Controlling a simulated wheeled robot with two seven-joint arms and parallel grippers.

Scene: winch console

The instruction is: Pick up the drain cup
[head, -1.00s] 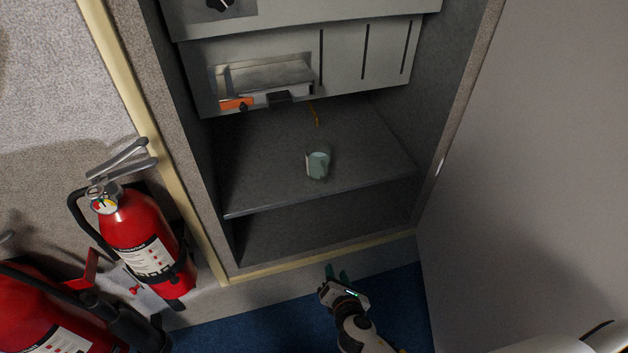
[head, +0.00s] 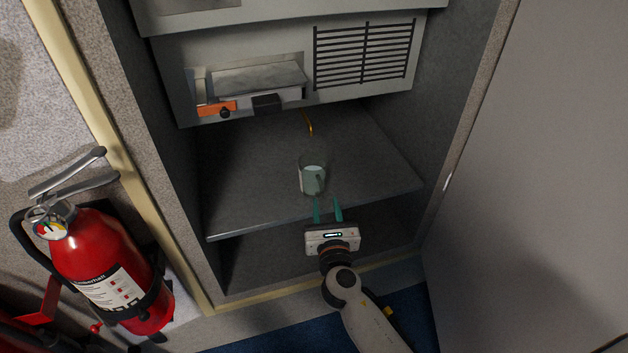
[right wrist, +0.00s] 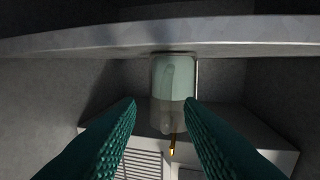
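The drain cup (head: 312,179), pale green and partly see-through, stands upright on the upper grey shelf (head: 375,180), near its front edge. My right gripper (head: 327,207) is in front of that edge in the head view, its two teal fingers apart and pointing towards the cup. In the right wrist view the cup (right wrist: 173,90) appears ahead, between the open fingers (right wrist: 160,104), with nothing held. Whether a fingertip touches the cup cannot be told, but a gap seems to remain. My left gripper is not in view.
A thin brass tube (head: 308,123) hangs behind the cup. Above is the console (head: 250,90) with a vent grille (head: 365,55). Cabinet walls bound both sides. A lower shelf space (head: 270,255) lies beneath. A red fire extinguisher (head: 100,260) stands at left, a grey door (head: 530,180) at right.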

